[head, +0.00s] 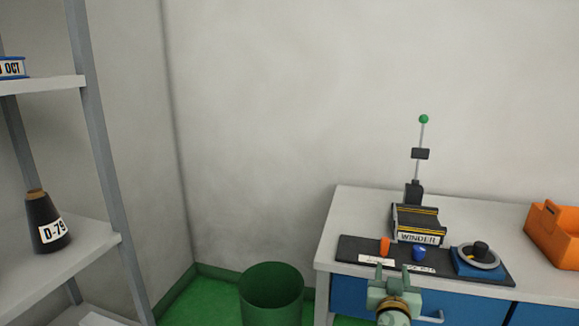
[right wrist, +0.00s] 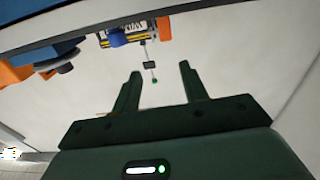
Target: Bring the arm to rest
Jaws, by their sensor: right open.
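My right gripper (head: 394,277) shows at the lower right of the head view, in front of the table's front edge. Its two fingers are apart with nothing between them; the right wrist view also shows the open fingers (right wrist: 158,85) and an empty gap. Beyond it on the table stands the winder (head: 418,223), a dark device with a thin upright rod topped by a green ball. The winder shows upside down at the top of the right wrist view (right wrist: 128,36). My left gripper is not in view.
The table (head: 350,210) has blue drawers, a dark mat with an orange piece (head: 385,245), a blue knob (head: 419,253) and a round dial (head: 480,254). An orange bin (head: 553,232) stands right. A green barrel (head: 271,294) and a shelf (head: 75,245) with a black cone (head: 43,222) are left.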

